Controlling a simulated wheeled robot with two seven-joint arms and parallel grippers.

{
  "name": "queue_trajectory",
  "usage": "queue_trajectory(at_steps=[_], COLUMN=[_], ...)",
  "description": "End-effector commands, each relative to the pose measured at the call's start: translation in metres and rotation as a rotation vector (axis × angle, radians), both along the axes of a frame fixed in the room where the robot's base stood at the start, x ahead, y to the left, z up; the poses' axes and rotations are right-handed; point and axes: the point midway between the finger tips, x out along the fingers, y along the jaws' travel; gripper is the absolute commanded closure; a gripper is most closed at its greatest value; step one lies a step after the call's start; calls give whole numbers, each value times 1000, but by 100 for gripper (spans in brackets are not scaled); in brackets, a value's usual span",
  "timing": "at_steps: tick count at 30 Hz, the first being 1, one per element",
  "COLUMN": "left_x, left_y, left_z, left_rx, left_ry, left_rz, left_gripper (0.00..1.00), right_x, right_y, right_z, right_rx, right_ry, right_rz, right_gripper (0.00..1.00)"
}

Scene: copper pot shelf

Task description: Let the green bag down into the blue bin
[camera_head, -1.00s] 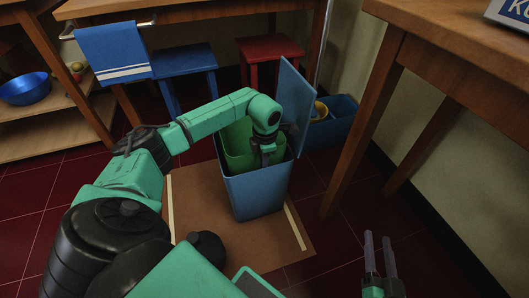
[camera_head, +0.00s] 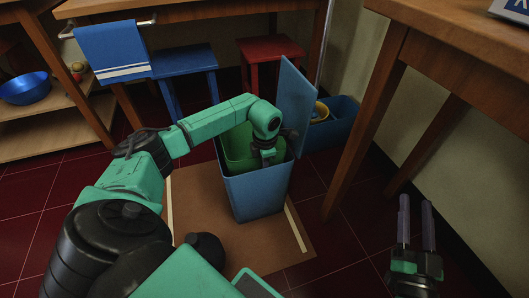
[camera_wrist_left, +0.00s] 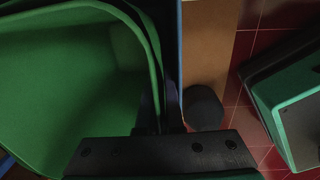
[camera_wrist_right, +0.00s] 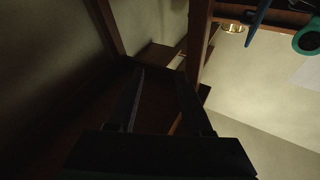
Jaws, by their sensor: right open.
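The green bag (camera_head: 238,148) sits inside the open blue bin (camera_head: 256,193), its upper part showing at the mouth. My left gripper (camera_head: 267,155) points down at the bag's right side, inside the bin mouth. In the left wrist view the bag (camera_wrist_left: 75,90) fills the left, and the fingers (camera_wrist_left: 160,115) are close together on its rim; their tips are partly hidden. My right gripper (camera_head: 416,222) is open and empty, low at the right, well apart from the bin.
The bin's lid (camera_head: 296,100) stands raised at its right rear. A brown mat (camera_head: 200,215) lies under the bin. A wooden table (camera_head: 365,120) is at the right. A blue stool (camera_head: 184,60) and a red stool (camera_head: 268,50) stand behind.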

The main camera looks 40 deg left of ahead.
Motion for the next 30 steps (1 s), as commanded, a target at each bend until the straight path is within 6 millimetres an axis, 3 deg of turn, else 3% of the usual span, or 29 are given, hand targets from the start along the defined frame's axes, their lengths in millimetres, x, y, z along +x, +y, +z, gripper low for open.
queue_trajectory(at_steps=[14,30], left_x=[-2,-4], left_y=[1,3], left_z=[-11,-23], left_rx=[0,0], left_ry=[1,1], left_rz=[2,3], left_gripper=[100,100], right_x=[6,0], right_y=[-7,-15], right_z=[59,126], right_rx=[30,67], right_ry=[-176,-381], right_rz=[-23,-48], right_gripper=[50,50])
